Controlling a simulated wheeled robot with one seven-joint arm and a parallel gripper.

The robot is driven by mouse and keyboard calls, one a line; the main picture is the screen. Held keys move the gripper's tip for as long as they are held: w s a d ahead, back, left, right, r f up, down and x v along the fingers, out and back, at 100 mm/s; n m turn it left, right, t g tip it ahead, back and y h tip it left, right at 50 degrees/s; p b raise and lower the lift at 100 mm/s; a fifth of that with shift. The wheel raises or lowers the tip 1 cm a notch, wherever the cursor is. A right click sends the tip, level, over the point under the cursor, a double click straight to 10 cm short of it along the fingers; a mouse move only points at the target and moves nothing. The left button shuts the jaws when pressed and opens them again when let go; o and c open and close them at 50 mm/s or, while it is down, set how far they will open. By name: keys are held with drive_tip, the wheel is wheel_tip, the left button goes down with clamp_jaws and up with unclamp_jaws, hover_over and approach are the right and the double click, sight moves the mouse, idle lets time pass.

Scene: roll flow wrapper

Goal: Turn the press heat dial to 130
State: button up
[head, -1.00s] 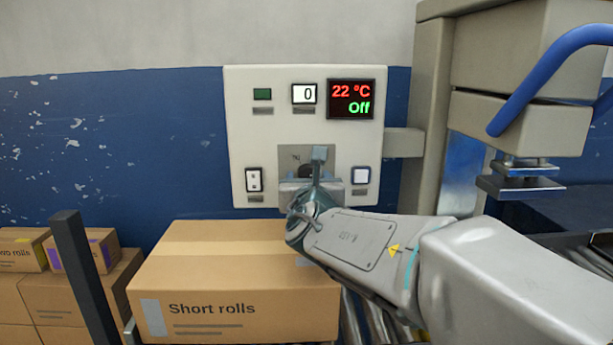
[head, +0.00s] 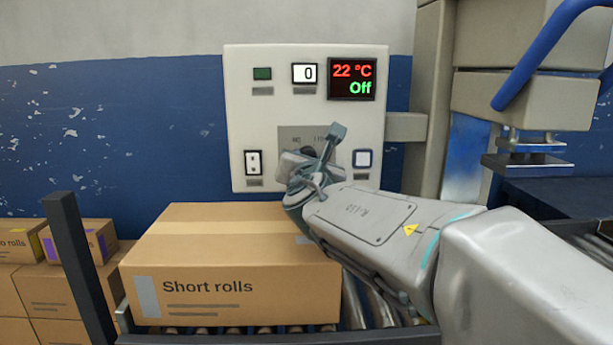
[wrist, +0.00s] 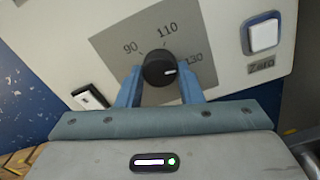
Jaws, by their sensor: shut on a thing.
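My gripper (wrist: 160,86) is shut on the dial, one blue-grey finger on each side. In the head view the dial (head: 308,152) is mostly hidden behind my gripper (head: 312,165), which is tilted. The panel display (head: 352,79) reads 22 °C in red and Off in green.
The white panel (head: 250,120) also bears a counter (head: 305,74) showing 0, a switch (head: 254,162) at left and a white Zero button (head: 362,159) at right. A Short rolls box (head: 230,270) sits below on rollers. The press (head: 520,100) stands at right.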

drive_tip(key=shift+a+m, duration=0.1)
drive_tip(key=shift+m, duration=0.4)
drive_tip(key=o, duration=1)
drive_tip(key=shift+s, duration=0.1)
